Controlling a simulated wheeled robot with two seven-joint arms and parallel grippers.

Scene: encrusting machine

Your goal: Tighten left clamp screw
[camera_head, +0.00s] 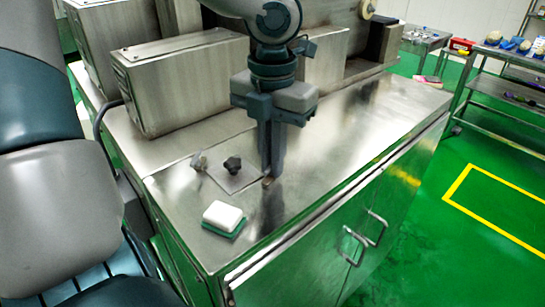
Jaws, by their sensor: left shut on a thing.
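A flat metal plate (238,179) lies on the steel cabinet top, with a dark lobed knob (232,165) standing at its middle. A small metal screw-like fitting (198,161) stands at the plate's left end. My left gripper (269,178) points straight down at the plate's right end. Its fingers are shut on a small clamp screw there, which they mostly hide; only a brownish bit shows at the tips. The gripper is apart from the dark knob, to its right. My right gripper is not in view.
A white block on a green pad (223,217) lies near the cabinet's front left. Steel machine housings (180,80) stand close behind the plate. The cabinet top (340,140) to the right is clear. A cart with tools (510,90) stands far right.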

